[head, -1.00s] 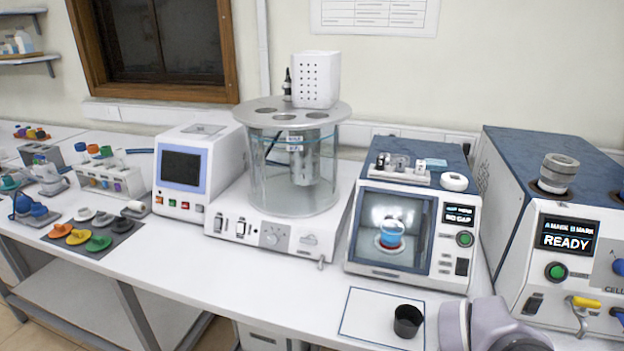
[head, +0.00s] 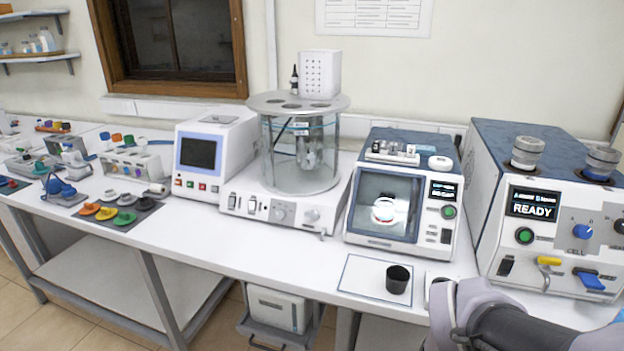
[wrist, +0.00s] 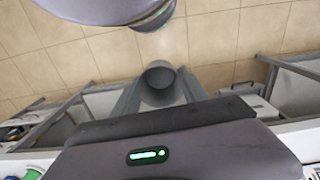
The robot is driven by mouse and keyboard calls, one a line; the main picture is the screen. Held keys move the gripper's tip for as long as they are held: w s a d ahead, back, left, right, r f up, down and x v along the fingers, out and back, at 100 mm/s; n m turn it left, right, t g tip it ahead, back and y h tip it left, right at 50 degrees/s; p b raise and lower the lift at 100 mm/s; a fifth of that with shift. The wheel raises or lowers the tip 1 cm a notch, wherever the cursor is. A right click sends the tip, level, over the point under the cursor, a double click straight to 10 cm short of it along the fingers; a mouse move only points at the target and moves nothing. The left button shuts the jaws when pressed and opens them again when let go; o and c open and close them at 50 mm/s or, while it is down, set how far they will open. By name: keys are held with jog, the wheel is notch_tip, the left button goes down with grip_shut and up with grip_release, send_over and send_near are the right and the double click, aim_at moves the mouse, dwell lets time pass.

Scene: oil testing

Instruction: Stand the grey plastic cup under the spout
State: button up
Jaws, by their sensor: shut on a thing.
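In the wrist view a grey cup (wrist: 158,78) with a dark inside sits between the two fingers of my gripper (wrist: 157,92), which is shut on it. The tiled floor shows behind it. In the head view my arm is at the lower right, but the gripper and held cup are not visible. The right-hand machine (head: 510,265) reads READY and has a yellow lever (head: 549,261) and a blue lever (head: 590,280) low on its front.
A dark cup (head: 398,281) stands on an outlined white mat (head: 360,282) near the bench's front edge. A windowed tester (head: 388,210) is behind it. A glass bath (head: 300,165) is further left. Coloured caps (head: 107,213) lie at the left. Bench left of the mat is clear.

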jog(key=w+a+f+n, duration=0.1)
jog(key=w+f, duration=0.3)
jog(key=w, duration=0.3)
jog(key=w+a+f+n, duration=0.1)
jog(key=w+f+n, duration=0.1)
jog(key=w+f, duration=0.3)
jog(key=w, duration=0.3)
jog(key=shift+w+a+f, duration=0.15)
jog(key=shift+w+f, duration=0.15)
jog(key=shift+a, duration=0.1)
